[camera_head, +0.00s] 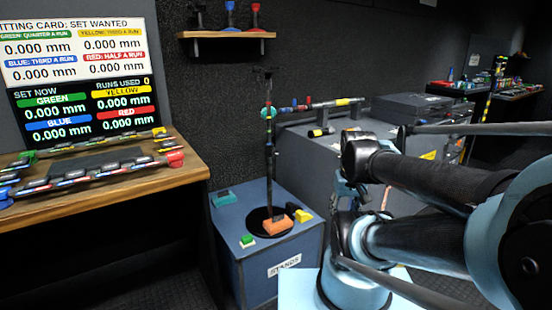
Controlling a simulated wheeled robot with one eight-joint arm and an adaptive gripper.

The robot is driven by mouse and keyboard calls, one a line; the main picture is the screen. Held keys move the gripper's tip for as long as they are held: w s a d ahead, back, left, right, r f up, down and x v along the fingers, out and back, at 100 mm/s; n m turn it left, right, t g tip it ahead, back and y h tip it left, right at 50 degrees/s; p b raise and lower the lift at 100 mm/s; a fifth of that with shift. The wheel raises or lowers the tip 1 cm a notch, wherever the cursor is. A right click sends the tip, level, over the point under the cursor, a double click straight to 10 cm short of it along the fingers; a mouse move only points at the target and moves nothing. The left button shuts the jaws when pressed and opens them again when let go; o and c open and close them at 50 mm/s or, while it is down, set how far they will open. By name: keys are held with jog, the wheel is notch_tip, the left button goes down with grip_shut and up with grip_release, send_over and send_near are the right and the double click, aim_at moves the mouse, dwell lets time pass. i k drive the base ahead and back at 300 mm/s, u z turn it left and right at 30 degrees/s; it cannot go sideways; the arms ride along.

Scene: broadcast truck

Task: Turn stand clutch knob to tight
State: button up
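A dark upright stand (270,180) with a round black base stands on a blue box (285,262) labelled STANDS. Partway up its pole is a clutch with a teal round knob (266,112). A short horizontal boom with red and blue parts (294,105) runs right from near the clutch. The knob is small here, and I cannot tell its setting. My arm fills the right side, and its far joint is right of the stand, apart from it. I cannot make out my gripper's fingers; they are hidden behind or below my arm.
An orange block (277,225), a yellow block (304,214) and a green button-like block (247,240) sit on the blue box. A wooden desk (120,185) with a readout screen (85,105) is left. Grey cases (425,108) stand behind my arm. Dark floor is open at lower left.

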aim_at(274, 153)
jog(key=z, duration=0.95)
jog(key=k, duration=1.9)
jog(key=u, duration=0.9)
jog(key=i, duration=1)
